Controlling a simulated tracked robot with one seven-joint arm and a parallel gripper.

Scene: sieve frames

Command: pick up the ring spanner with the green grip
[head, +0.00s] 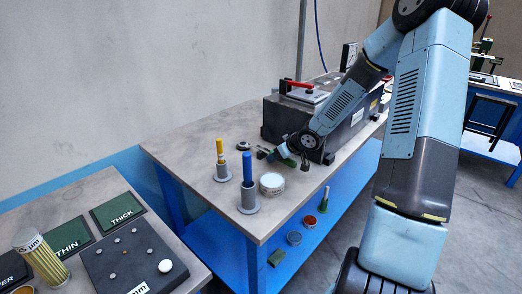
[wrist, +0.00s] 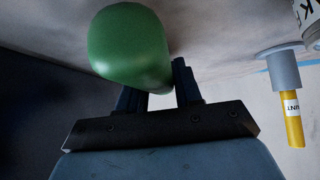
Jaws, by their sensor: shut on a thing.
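The green grip (wrist: 130,45) of the ring spanner fills the upper left of the wrist view, between the fingers of my gripper (wrist: 158,88). My gripper is shut on it. In the head view my gripper (head: 281,152) is low over the grey-topped bench, in front of the dark machine box, with a bit of the green grip (head: 286,161) showing beside it. The ring end of the spanner is not clear in either view, and I cannot tell whether the spanner touches the bench.
A yellow-handled tool (head: 220,152) and a blue-handled tool (head: 247,168) stand upright in grey holders on the bench. A round white tin (head: 271,184) sits close to my gripper. The dark machine box (head: 345,130) is just behind. Tins and a green-handled tool (head: 325,194) are on the blue lower shelf.

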